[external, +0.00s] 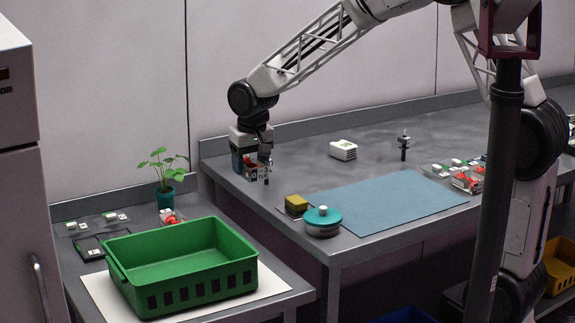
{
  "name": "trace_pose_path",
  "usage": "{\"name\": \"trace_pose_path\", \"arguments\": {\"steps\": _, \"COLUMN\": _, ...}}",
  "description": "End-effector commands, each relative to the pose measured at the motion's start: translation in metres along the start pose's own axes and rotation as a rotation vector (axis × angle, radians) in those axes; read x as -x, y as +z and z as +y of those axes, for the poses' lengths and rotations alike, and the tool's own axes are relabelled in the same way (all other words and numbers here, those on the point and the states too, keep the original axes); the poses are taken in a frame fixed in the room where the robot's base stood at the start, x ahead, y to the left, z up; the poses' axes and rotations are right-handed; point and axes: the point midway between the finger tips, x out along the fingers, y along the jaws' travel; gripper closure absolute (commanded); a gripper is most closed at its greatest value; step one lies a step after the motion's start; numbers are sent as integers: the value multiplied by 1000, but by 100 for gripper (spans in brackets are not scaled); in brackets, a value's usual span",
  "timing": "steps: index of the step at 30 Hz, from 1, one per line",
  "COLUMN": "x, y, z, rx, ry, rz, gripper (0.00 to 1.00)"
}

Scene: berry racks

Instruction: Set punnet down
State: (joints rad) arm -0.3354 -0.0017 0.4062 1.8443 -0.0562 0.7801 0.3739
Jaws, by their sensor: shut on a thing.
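My gripper (266,172) points down at the left end of the grey bench (300,160), near its back left corner. It is shut on a small punnet (250,170) with red berries and a pale label. The gripper partly hides the punnet. I cannot tell whether the punnet's base touches the bench top. Another punnet (171,217) with red contents stands behind the green crate on the lower bench at left. Several more punnets (466,181) with red contents and white labels sit at the right end of the blue mat.
An empty-looking green crate (180,225) sits on a white sheet on the lower bench. A potted plant (165,195) stands behind it. A blue mat (390,205), teal-lidded tin (323,220), yellow-topped block (296,204), white box (343,150) and dark upright post (404,147) are on the grey bench.

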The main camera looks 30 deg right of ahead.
Motion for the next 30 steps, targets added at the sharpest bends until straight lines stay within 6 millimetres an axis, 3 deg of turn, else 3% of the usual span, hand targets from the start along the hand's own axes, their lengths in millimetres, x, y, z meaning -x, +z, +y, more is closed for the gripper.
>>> {"name": "trace_pose_path", "arguments": {"steps": 14, "x": 8, "y": 24, "z": 101, "rx": -3, "ry": 0, "rz": -2, "gripper": 65}}
{"name": "trace_pose_path", "arguments": {"steps": 30, "x": 15, "y": 83, "z": 221, "rx": -2, "ry": 0, "rz": -3, "gripper": 65}}
